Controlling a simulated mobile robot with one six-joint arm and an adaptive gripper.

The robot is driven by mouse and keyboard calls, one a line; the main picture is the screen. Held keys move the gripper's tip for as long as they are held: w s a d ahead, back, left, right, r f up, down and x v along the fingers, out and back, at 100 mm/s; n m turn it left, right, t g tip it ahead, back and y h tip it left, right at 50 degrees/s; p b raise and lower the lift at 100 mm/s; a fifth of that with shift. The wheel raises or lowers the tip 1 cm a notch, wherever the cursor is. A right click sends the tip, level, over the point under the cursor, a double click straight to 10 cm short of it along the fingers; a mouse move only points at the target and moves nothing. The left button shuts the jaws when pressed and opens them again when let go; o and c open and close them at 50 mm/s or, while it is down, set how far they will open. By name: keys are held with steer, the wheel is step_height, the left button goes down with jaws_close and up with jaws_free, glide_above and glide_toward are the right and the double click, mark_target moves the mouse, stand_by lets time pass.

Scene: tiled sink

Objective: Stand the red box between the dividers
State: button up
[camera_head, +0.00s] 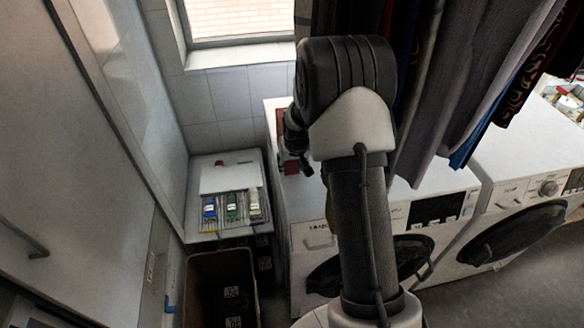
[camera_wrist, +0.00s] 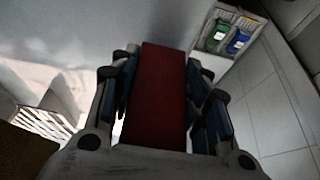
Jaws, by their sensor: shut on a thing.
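The red box (camera_wrist: 162,95) is long and flat-sided and fills the space between the fingers of my gripper (camera_wrist: 163,75) in the wrist view. The fingers are shut on its two sides. In the head view, part of the red box (camera_head: 290,167) shows left of my wrist, above the white washing machine; my arm hides most of the gripper. The divider rack (camera_head: 204,229) stands on the white surface at left. A blue box (camera_head: 209,209), a green box (camera_head: 231,206) and a pale box (camera_head: 254,205) stand in it. The gripper is to the right of the rack, apart from it.
A white panel (camera_head: 230,177) stands behind the rack. An open brown bin (camera_head: 221,262) is below it. Clothes (camera_head: 440,90) hang at the right, close to my arm. A tiled wall and window are behind. Another washing machine (camera_head: 520,190) stands at right.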

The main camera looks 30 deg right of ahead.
steer(key=shift+f, duration=0.9)
steer(key=shift+f+b, duration=0.2)
steer(key=shift+b, duration=0.2)
steer(key=o, duration=1.3)
steer(key=shift+r, duration=0.1)
